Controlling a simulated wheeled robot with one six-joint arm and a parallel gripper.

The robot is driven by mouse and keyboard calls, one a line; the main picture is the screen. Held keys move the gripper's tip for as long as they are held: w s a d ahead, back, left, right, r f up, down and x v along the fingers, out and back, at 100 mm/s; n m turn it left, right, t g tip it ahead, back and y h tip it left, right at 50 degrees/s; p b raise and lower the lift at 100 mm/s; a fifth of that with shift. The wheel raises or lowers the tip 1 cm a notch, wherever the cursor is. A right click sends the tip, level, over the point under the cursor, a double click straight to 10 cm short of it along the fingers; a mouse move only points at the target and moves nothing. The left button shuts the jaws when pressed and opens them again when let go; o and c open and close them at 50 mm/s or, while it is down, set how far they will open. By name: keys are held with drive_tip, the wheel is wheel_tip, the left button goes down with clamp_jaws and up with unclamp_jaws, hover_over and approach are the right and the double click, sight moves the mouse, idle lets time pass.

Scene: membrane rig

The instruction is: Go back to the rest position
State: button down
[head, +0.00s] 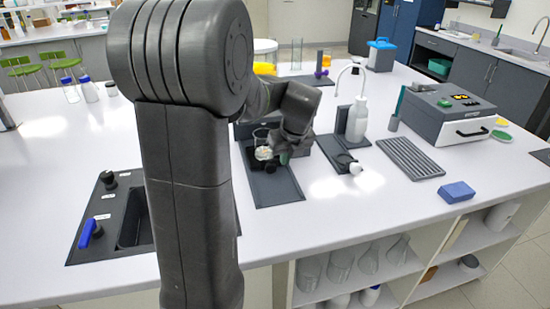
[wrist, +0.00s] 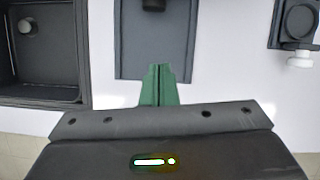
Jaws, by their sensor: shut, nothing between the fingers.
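In the wrist view my gripper (wrist: 159,72) shows as two green fingers pressed together, shut and empty. They point at the near edge of a dark grey tray plate (wrist: 130,50). In the head view my gripper (head: 284,158) is small and partly hidden by my own wrist, above the dark tray (head: 275,190) at the middle of the bench. A glass beaker (head: 262,146) with pale contents stands just left of my gripper; I cannot tell whether they touch.
A black sink (head: 132,222) with a blue-handled tap (head: 90,232) is left. To the right are a white wash bottle (head: 357,120), a ribbed grey mat (head: 410,158), a grey instrument box (head: 448,115) and a blue block (head: 457,191). The front right bench top is mostly clear.

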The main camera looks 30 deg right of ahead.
drive_tip(key=shift+s+r, duration=0.1)
drive_tip(key=shift+r, duration=0.05)
drive_tip(key=x, duration=0.9)
drive_tip(key=shift+f+p, duration=0.25)
drive_tip(key=shift+p, duration=0.05)
drive_tip(key=w, duration=0.3)
drive_tip(key=shift+w+d+f, duration=0.15)
drive_tip(key=shift+w+f, duration=0.05)
drive_tip(key=shift+f, duration=0.1)
drive_tip(key=shift+w+d, duration=0.1)
drive_tip(key=shift+w, duration=0.3)
drive_tip(key=shift+r, duration=0.15)
